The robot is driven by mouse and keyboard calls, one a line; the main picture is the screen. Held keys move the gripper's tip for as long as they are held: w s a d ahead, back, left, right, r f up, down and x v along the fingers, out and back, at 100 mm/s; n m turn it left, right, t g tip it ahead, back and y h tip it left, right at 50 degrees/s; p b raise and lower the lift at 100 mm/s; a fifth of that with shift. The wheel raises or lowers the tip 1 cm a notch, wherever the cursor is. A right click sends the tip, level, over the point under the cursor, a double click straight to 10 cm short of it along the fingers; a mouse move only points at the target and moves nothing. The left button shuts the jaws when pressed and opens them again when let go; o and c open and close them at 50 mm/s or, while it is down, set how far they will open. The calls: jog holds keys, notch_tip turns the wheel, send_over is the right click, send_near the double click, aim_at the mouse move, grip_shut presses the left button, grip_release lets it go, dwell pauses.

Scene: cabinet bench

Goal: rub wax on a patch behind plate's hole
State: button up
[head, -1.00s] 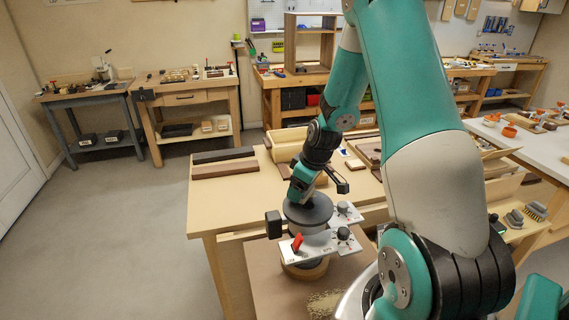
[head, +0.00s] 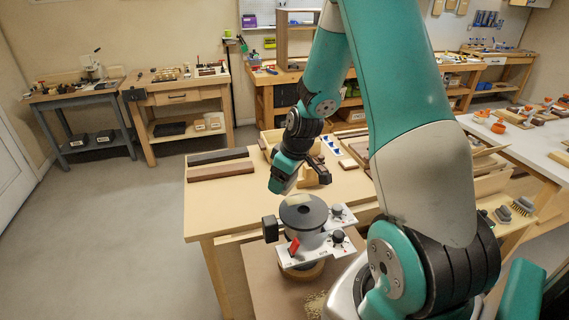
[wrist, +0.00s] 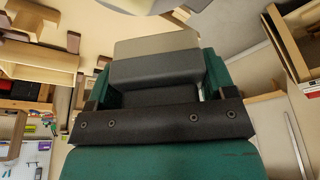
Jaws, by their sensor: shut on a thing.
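A router-like tool stands upside down on the near bench, with a round dark plate (head: 317,214) on top that has a small hole in its middle. My gripper (head: 291,190) is above the far-left part of this plate, tilted down. It is shut on a pale beige wax block (head: 298,200), whose lower end is close to the plate's far edge. I cannot tell whether it touches. In the wrist view the wax block (wrist: 155,46) shows beyond the dark jaws, and the plate is not clearly seen. No wax mark can be made out on the plate.
Dark and brown wooden strips (head: 220,171) lie at the bench's left. Wooden trays and small blocks are behind my gripper. The bench's front left is clear.

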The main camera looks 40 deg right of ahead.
jog(key=shift+r+p, duration=0.7)
jog(key=shift+r, duration=0.55)
